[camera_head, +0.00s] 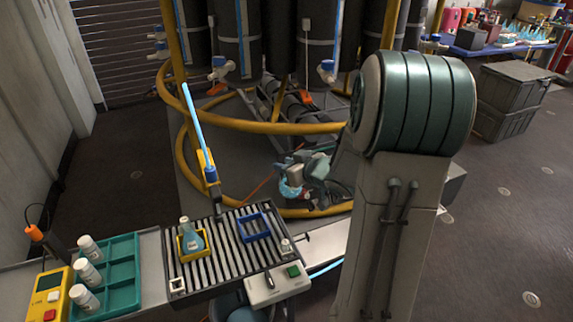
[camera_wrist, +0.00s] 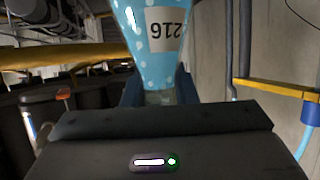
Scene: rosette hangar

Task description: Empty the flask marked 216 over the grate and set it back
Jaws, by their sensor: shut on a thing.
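The flask marked 216 is pale blue with white spots. In the wrist view the flask (camera_wrist: 160,40) fills the top middle, its number upside down and its neck towards my gripper. My gripper (camera_wrist: 158,97) is shut on the neck. In the head view the held flask (camera_head: 289,189) hangs at the end of my gripper (camera_head: 300,175), up and right of the dark slatted grate (camera_head: 222,244) in the picture. Its mouth is hidden there. An empty blue square holder (camera_head: 254,226) sits on the grate's right part.
Another pale blue flask (camera_head: 191,240) stands in a yellow holder on the grate, its label unreadable. A teal rack (camera_head: 122,271) with white bottles and a yellow meter (camera_head: 47,298) are at left. A white box (camera_head: 277,287) is in front. A yellow post with a blue tube (camera_head: 208,165) rises behind.

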